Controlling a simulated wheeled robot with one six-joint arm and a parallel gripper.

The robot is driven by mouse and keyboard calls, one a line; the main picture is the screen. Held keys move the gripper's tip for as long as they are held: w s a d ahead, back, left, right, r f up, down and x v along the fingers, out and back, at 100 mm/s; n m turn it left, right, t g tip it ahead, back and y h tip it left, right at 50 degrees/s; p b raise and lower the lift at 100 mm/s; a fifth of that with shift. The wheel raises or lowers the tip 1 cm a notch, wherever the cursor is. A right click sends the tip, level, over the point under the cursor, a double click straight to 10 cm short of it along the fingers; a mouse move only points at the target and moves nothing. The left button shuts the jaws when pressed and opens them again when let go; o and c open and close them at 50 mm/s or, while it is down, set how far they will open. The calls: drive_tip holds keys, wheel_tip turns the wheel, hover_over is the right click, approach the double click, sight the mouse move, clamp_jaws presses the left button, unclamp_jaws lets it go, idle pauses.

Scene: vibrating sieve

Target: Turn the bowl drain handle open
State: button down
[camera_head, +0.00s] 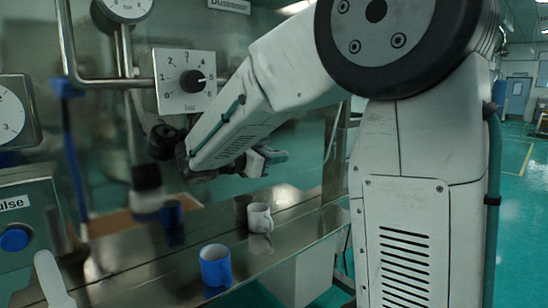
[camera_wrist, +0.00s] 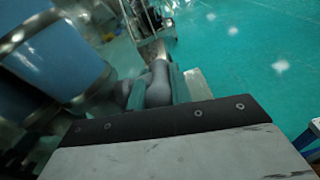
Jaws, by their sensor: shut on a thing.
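My gripper (camera_head: 262,160) is at the end of my arm, above the steel bench in the head view. In the wrist view my gripper (camera_wrist: 158,88) is shut, its teal fingers either side of a grey rounded piece, which looks like the drain handle (camera_wrist: 159,80). A metal part (camera_wrist: 154,50) lies just beyond it. A blue vessel with metal bands, likely the bowl (camera_wrist: 52,48), fills the upper left of the wrist view. My arm hides the handle and most of the bowl in the head view, so I cannot tell the handle's angle.
A white mug (camera_head: 260,217) and a blue mug (camera_head: 215,265) stand on the steel bench (camera_head: 185,262) below my gripper. A numbered dial panel (camera_head: 185,81) and metal pipes are at the upper left. Open green floor (camera_head: 518,215) lies at the right.

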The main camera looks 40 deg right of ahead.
drive_tip(key=shift+y, duration=2.2)
drive_tip(key=c, duration=1.3)
unclamp_jaws()
drive_tip(key=shift+a+r, duration=0.2)
drive_tip(key=shift+a, duration=0.05)
drive_tip(key=a, duration=1.2)
drive_tip(key=shift+s+a+r, duration=0.15)
drive_tip(key=shift+s+a, duration=0.05)
drive_tip(key=shift+a, duration=0.05)
